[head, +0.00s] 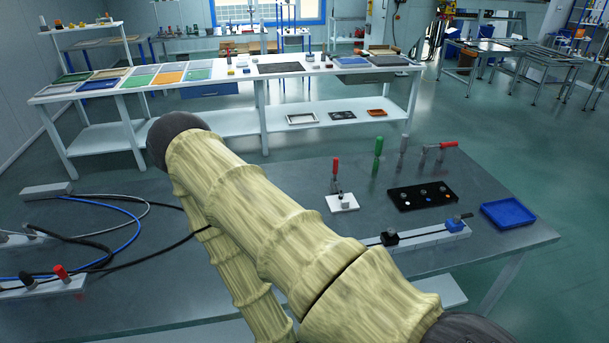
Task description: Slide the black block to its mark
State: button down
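A black block (389,238) sits on a pale rail (430,234) along the front right of the grey table. My arm crosses in front of the rail and hides its left part. A blue piece (455,221) with a dark top is at the rail's right end, apart from the block. I cannot tell which spot on the rail is the mark. My gripper is outside the view; only my arm's links show.
On the table (500,180) are a black panel (423,196) with small knobs, a blue tray (508,213) and a white base (342,203) with a red-handled clamp. Cables (130,232) lie at left. Upright green and grey handles stand behind the panel.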

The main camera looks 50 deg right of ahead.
aim_at(387, 241)
jog(key=u, duration=0.65)
jog(key=k, duration=0.65)
jog(key=z, duration=0.9)
